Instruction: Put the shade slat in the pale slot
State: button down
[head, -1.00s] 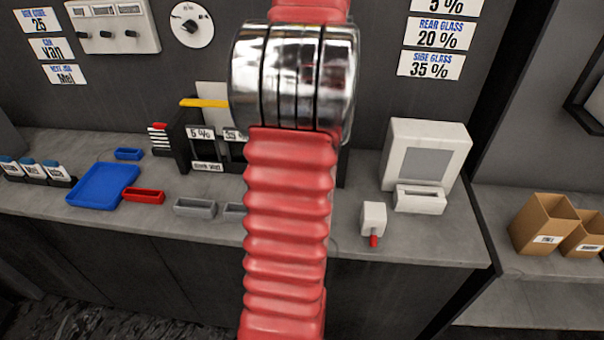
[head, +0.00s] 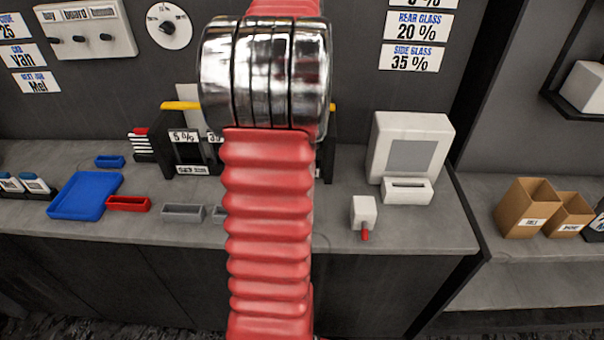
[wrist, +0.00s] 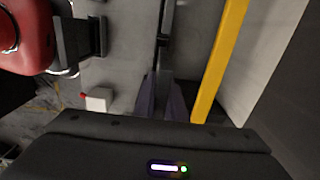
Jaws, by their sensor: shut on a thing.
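My gripper (wrist: 162,85) shows in the wrist view, its dark fingers close together on a thin dark strip (wrist: 167,28), which I take to be the shade slat seen edge-on. In the head view the gripper and slat are hidden behind my red arm. The dark rack (head: 188,155) stands at the back of the counter, with "5 %" and a partly covered label on its front. A yellow bar (wrist: 218,62) runs beside the gripper in the wrist view, apart from the strip. I cannot tell which slot is the pale one.
A white machine (head: 410,150) and a small white box with a red tip (head: 363,212) stand on the right. A blue tray (head: 86,195), a red bin (head: 128,203) and a grey bin (head: 183,212) lie left. Counter between arm and white box is clear.

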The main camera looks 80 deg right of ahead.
jog(key=shift+f, duration=3.1)
jog(key=shift+f, duration=1.9)
jog(key=c, duration=1.8)
grip_release()
